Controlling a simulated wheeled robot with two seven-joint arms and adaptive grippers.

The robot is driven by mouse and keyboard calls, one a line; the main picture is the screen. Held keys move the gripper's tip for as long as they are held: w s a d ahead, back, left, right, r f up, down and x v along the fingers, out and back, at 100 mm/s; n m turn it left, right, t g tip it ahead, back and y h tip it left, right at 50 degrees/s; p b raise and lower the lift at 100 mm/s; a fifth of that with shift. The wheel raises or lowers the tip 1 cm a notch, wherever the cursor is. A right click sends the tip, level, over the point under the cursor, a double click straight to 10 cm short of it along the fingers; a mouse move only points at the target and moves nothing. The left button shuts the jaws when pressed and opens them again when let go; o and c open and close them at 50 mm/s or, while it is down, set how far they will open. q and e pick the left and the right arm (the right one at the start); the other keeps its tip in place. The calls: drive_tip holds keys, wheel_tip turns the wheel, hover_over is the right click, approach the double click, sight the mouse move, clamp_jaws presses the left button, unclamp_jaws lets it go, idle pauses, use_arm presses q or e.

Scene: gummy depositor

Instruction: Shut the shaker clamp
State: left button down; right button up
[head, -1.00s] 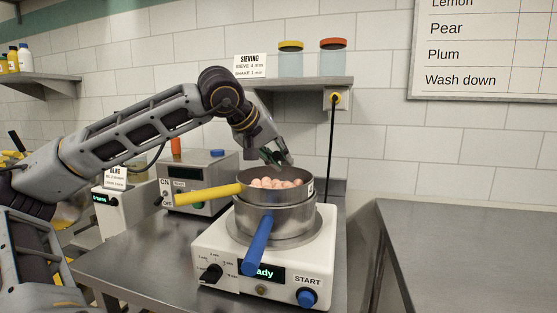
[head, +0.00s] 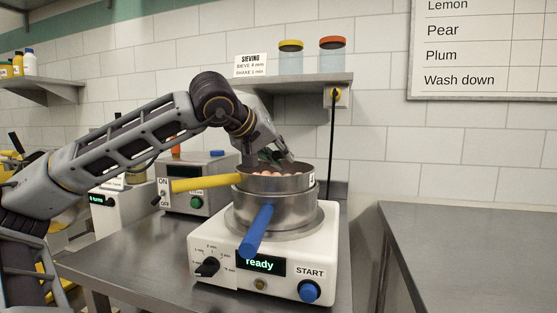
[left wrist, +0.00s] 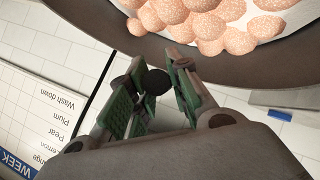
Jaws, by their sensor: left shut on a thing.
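The white shaker (head: 225,250) stands on the steel bench and its display reads "ready". On it sits a steel pan with a blue handle (head: 257,230), and above that a sieve (head: 297,183) with a yellow handle (head: 205,184) holding pinkish gummies (head: 268,173). My left gripper (head: 274,157) is at the sieve's far rim, pointing down. In the left wrist view, its green-padded fingers (left wrist: 156,78) are shut on a black round knob (left wrist: 157,83), apparently the clamp's, beside the sieve wall (left wrist: 165,52). The rest of the clamp is hidden. My right gripper is out of view.
A grey machine with ON/OFF markings (head: 226,170) stands behind at left. A wall shelf (head: 300,83) with two jars is above the shaker. A black cable (head: 334,140) hangs behind. The bench at right (head: 470,240) is bare.

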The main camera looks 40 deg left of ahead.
use_arm(q)
drive_tip(key=shift+f, duration=0.1)
idle(0.4)
drive_tip(key=c, duration=1.3)
unclamp_jaws()
drive_tip(key=shift+s, duration=0.1)
drive_tip(key=v, duration=1.2)
